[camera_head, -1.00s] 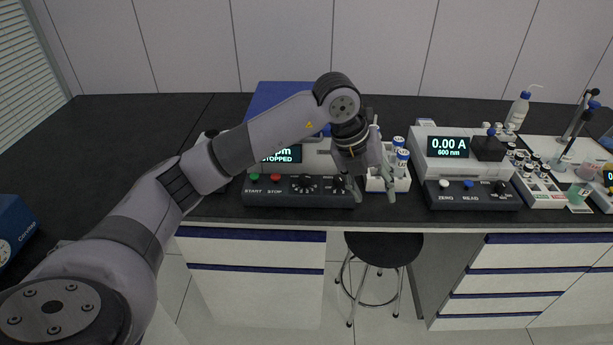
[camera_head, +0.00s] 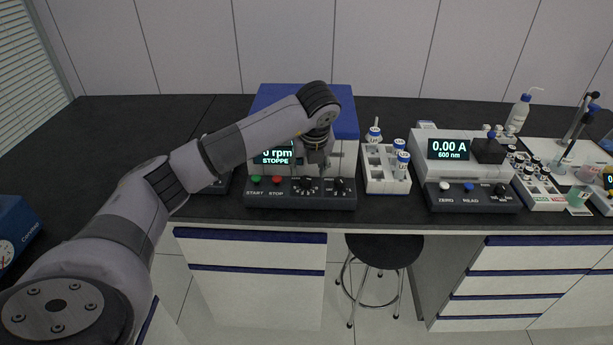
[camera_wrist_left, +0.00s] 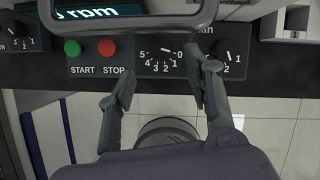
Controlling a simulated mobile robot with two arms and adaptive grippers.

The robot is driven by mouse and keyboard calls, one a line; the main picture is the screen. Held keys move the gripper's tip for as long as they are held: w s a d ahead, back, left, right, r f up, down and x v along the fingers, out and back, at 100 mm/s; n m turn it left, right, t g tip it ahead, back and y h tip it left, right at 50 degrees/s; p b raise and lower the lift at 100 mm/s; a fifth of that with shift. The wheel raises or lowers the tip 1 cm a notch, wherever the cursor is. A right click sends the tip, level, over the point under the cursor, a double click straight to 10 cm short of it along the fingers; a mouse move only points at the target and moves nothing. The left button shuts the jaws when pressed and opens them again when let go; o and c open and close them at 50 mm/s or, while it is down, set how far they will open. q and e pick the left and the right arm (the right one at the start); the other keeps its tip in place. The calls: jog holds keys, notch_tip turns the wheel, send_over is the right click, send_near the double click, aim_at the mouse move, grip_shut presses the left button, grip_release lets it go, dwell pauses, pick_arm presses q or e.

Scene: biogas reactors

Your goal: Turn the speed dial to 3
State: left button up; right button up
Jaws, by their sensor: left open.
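The centrifuge-like machine (camera_head: 348,112) has a blue lid and a black front panel. Its display (camera_head: 273,157) shows rpm and a partly covered STOPPED. The left dial (camera_head: 306,186), marked 0 to 5, also shows in the left wrist view (camera_wrist_left: 166,56); its white pointer appears to be near 0. Its name label is hidden, so I cannot read whether it is the speed dial. A second dial (camera_head: 340,187) is to its right, under letters ending in "in" in the wrist view. My left gripper (camera_wrist_left: 165,78) is open and empty, its fingers either side of the left dial in that view, apparently apart from it.
START (camera_head: 255,179) and STOP (camera_head: 276,180) buttons are left of the dials. A white rack (camera_head: 371,183) with blue-capped tubes stands right of the machine, then a photometer (camera_head: 448,168). A stool (camera_head: 383,246) stands below the bench.

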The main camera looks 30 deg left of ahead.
aim_at(306, 180)
pick_arm(q)
jog(key=x, duration=0.6)
jog(key=shift+f+p, duration=0.3)
jog(key=shift+p, duration=0.05)
grip_shut()
dwell(0.3)
